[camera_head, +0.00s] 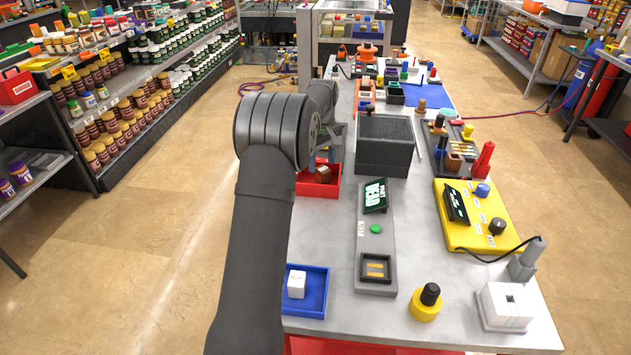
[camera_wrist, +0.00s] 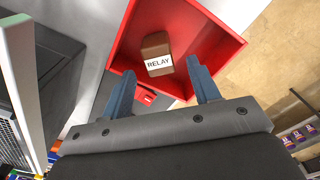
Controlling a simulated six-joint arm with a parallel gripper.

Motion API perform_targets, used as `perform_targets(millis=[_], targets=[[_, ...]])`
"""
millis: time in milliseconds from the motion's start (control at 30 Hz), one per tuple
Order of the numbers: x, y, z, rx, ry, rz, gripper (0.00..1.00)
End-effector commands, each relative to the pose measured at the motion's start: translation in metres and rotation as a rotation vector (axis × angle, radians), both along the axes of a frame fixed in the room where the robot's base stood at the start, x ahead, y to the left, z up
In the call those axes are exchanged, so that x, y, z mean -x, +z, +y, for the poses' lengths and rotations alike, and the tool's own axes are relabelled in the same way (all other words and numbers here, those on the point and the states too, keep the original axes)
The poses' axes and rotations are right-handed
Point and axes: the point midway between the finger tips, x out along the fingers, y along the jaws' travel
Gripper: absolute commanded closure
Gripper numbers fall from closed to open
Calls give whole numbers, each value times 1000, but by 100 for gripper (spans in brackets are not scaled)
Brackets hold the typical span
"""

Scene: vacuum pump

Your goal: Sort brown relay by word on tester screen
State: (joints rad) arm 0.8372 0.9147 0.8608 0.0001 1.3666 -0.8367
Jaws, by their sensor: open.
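The brown relay (camera_head: 323,173) lies in the red tray (camera_head: 318,188). In the wrist view the relay (camera_wrist: 155,47), with a white RELAY label, sits inside the red tray (camera_wrist: 222,43), apart from the tray walls. My gripper (camera_wrist: 160,66) is open, its two fingers spread over the tray's near side, with the relay just beyond and between the tips. Nothing is held. In the head view my arm partly hides the gripper and tray. The grey tester (camera_head: 376,215) has a tilted screen (camera_head: 375,195); its lower word looks like RED. Its socket (camera_head: 376,267) is empty.
A blue tray (camera_head: 319,300) holds a white block (camera_head: 297,284). A dark open bin (camera_head: 384,145) stands right of the red tray. A green button (camera_head: 376,229) is on the tester. A yellow panel (camera_head: 470,215) and a yellow-based knob (camera_head: 426,302) are to the right.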

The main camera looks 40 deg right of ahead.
Motion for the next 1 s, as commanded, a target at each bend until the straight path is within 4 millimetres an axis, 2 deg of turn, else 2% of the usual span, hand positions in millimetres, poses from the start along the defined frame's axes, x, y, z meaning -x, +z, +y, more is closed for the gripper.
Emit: perform_targets(millis=[167,500,700,833,1000], targets=[[-1,24,-1,4,0,-3,44],[-1,108,-1,4,0,-4,44],[0,148,0,3,0,-3,44],[0,163,0,2,0,-2,44],[0,172,0,1,0,-1,44]])
